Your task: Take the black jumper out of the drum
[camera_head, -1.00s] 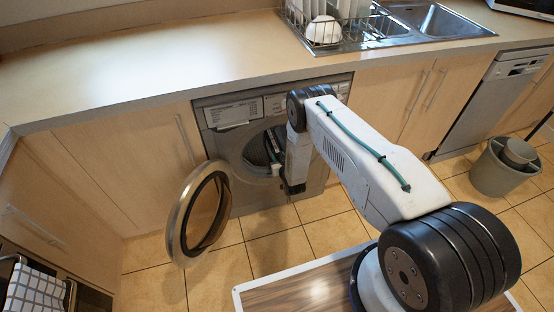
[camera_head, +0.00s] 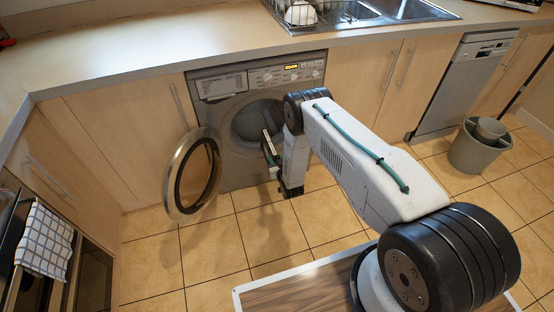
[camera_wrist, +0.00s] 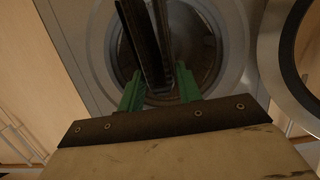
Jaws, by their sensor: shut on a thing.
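The washing machine's drum (camera_head: 247,122) is open at the front. Its inside looks grey, with no separate garment that I can make out. My gripper (camera_head: 268,138) is in front of the opening's lower right side, pointing towards it. The drum opening (camera_wrist: 195,45) lies behind the fingers.
The round door (camera_head: 190,175) stands swung open to the left of the opening; its rim (camera_wrist: 290,60) is at the right in the wrist view. A grey bin (camera_head: 475,150) stands on the right. Tiled floor in front of the machine is clear.

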